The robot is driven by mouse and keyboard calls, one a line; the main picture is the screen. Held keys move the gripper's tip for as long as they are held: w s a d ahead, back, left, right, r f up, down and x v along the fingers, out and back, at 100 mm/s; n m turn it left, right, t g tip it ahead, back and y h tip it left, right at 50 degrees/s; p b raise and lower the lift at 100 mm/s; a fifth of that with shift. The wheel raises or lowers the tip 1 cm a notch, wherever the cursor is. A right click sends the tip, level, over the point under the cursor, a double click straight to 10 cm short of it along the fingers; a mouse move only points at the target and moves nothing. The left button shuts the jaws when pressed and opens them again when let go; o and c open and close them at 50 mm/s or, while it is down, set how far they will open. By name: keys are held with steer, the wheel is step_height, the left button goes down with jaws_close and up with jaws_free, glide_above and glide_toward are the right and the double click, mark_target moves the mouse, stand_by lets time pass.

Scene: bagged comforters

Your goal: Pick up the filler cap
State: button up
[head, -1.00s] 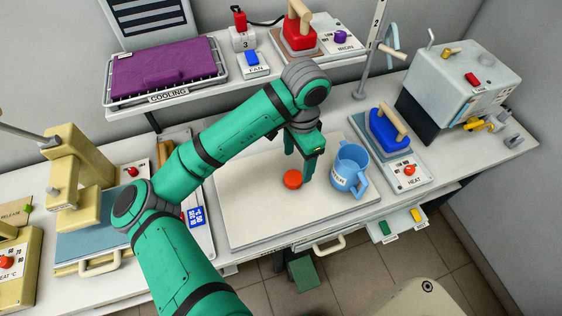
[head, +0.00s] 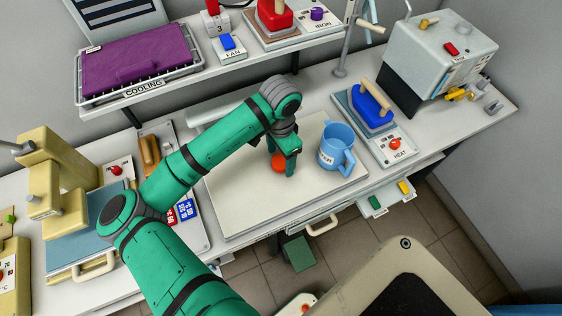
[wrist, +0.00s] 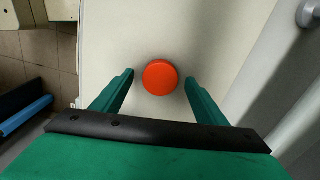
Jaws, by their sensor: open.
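The filler cap, a round orange-red disc (head: 278,163), lies on the pale board (head: 235,205). In the wrist view the cap (wrist: 160,77) sits midway between my fingertips, with a gap on each side. My gripper (head: 283,165) is open and points down over the cap, its fingers straddling it. In the head view the fingers hide part of the cap. The gripper also shows in the wrist view (wrist: 159,80), with no finger touching the cap. How high the fingertips are above the board is hard to tell.
A blue water jug (head: 337,148) stands on the board just right of my gripper. A blue iron (head: 371,105) on its heat base is further right. A shelf with a purple cooling pad (head: 140,60) hangs behind. The board's front left is clear.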

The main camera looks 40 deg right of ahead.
steer(key=shift+f, duration=0.4)
steer(key=c, duration=1.2)
steer(key=shift+o, duration=0.2)
